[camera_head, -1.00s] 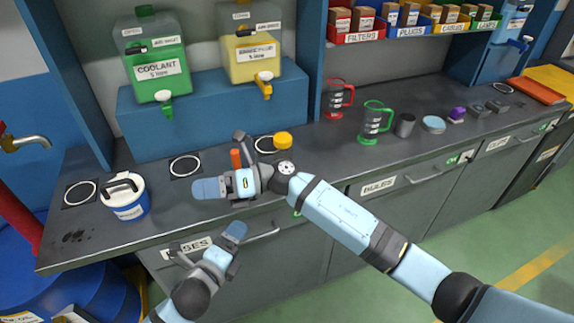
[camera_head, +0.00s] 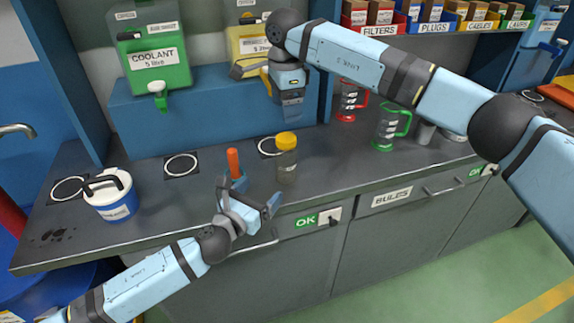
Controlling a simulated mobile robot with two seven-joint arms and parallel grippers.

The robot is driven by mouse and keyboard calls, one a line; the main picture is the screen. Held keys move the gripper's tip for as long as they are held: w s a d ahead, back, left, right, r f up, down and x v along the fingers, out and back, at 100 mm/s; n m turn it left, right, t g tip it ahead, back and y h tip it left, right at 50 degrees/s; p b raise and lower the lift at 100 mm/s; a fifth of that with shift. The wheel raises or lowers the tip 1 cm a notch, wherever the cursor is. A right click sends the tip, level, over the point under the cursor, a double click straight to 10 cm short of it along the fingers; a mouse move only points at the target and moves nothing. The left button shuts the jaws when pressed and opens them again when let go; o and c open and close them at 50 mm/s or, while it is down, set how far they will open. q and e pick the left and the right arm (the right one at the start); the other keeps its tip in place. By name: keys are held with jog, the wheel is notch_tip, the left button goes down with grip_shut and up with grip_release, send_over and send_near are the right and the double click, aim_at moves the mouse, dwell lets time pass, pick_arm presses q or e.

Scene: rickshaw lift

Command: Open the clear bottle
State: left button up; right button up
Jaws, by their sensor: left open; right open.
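The clear bottle (camera_head: 286,165) with a yellow cap (camera_head: 286,140) stands upright on the dark bench. The cap is on the bottle. My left gripper (camera_head: 247,197) is open and empty at the bench's front edge, to the left of the bottle and lower in the picture. My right gripper (camera_head: 268,88) is open and empty, up in front of the yellow tank, above and slightly left of the bottle. Neither gripper touches the bottle.
An orange-topped item (camera_head: 233,163) stands just behind my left gripper. A blue-and-white lidded pot (camera_head: 111,197) is at the left. A green coolant tank (camera_head: 154,55) sits on the blue shelf. Red (camera_head: 347,98) and green (camera_head: 386,128) jugs stand right, partly behind my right arm.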

aim_at(280, 170)
pick_arm(q)
jog(key=x, duration=1.1)
jog(key=shift+w+d, duration=0.25)
jog(key=shift+w, duration=0.1)
